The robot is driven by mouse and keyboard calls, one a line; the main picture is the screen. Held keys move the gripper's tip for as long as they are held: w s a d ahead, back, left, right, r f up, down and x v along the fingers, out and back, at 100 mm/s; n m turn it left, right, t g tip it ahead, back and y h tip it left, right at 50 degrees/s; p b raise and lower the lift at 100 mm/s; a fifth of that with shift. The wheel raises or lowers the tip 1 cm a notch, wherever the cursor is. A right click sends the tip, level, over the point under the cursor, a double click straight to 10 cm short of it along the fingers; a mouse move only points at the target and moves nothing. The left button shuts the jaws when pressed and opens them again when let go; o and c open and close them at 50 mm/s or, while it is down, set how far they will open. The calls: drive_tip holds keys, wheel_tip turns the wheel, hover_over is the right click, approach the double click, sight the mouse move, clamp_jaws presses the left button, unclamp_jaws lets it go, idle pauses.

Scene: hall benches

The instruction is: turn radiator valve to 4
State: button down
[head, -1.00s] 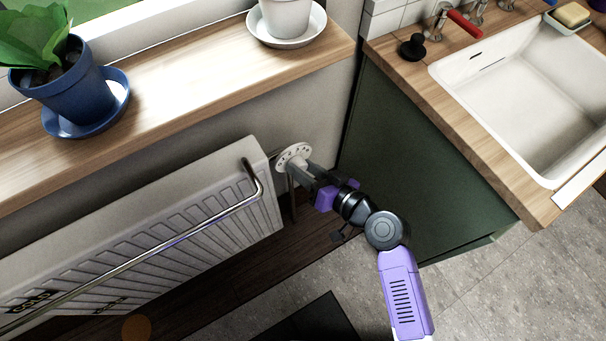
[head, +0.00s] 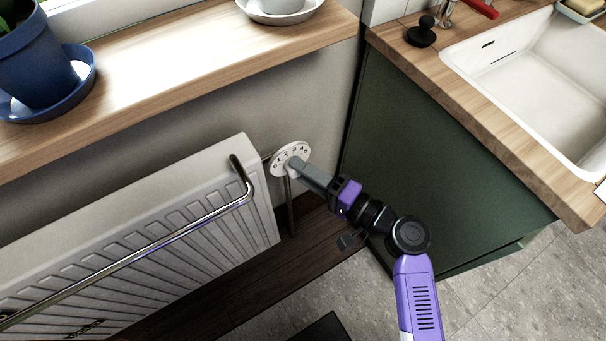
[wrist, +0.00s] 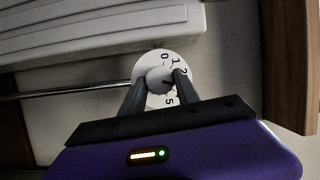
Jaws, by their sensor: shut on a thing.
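The radiator valve has a round white dial plate (head: 291,156) with black numbers, at the right end of the white radiator (head: 140,230). In the wrist view the dial (wrist: 172,62) shows 0, 1, 2 and 5; other numbers are hidden behind a finger. My gripper (head: 298,166) reaches the dial from the lower right. In the wrist view its two dark fingers (wrist: 158,84) are shut on the pale valve knob (wrist: 157,77), one on each side. A small dark reddish mark shows on the knob beside the right finger; I cannot tell which number it points to.
A chrome rail (head: 140,258) runs along the radiator front. The wooden sill (head: 190,75) above holds a blue pot (head: 35,60) and a white saucer (head: 280,12). A green cabinet (head: 430,170) with a sink (head: 540,80) stands close on the right.

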drive_tip(key=shift+f+m+t+y+b, duration=0.1)
drive_tip(key=shift+m+t+y+b, duration=0.2)
drive_tip(key=shift+m+b, duration=0.55)
drive_tip(key=shift+f+m+t+y+b, duration=0.1)
drive_tip(key=shift+m+t+y+b, duration=0.2)
drive_tip(key=shift+m, duration=1.05)
drive_tip(key=c, duration=0.9)
unclamp_jaws()
drive_tip(key=v, duration=0.7)
drive_tip(key=shift+s+d+p, duration=0.25)
drive_tip(key=shift+d+p, duration=0.05)
drive_tip(key=shift+p, duration=0.05)
drive_tip(key=shift+w+f, duration=0.1)
